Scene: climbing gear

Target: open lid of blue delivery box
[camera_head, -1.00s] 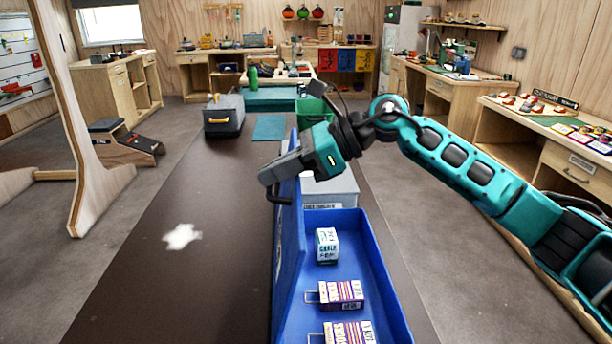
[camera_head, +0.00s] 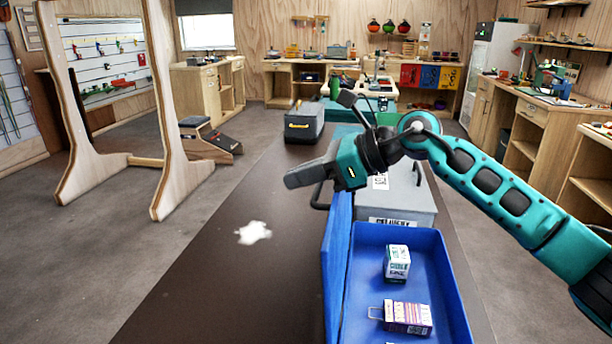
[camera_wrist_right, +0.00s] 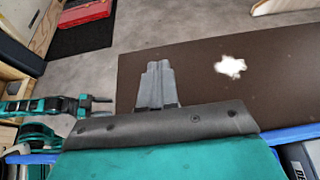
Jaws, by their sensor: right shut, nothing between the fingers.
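The blue delivery box (camera_head: 433,262) stands on the dark table with its lid (camera_head: 337,262) up along its left side. The lid stands roughly upright, so the inside shows. In the box are a white-and-green carton (camera_head: 397,263) and a purple-and-white carton (camera_head: 408,317); another is cut off at the bottom edge. My right gripper (camera_head: 288,181) is shut and empty. In the head view it appears above and left of the lid's far top end; whether it touches the lid is unclear. The right wrist view shows its closed fingers (camera_wrist_right: 157,68).
A grey box (camera_head: 404,198) sits just behind the blue box. A dark toolbox (camera_head: 304,124) stands farther back on the table (camera_head: 215,283). The table left of the lid is clear except for a white patch (camera_head: 253,232). A wooden frame (camera_head: 172,130) stands at left.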

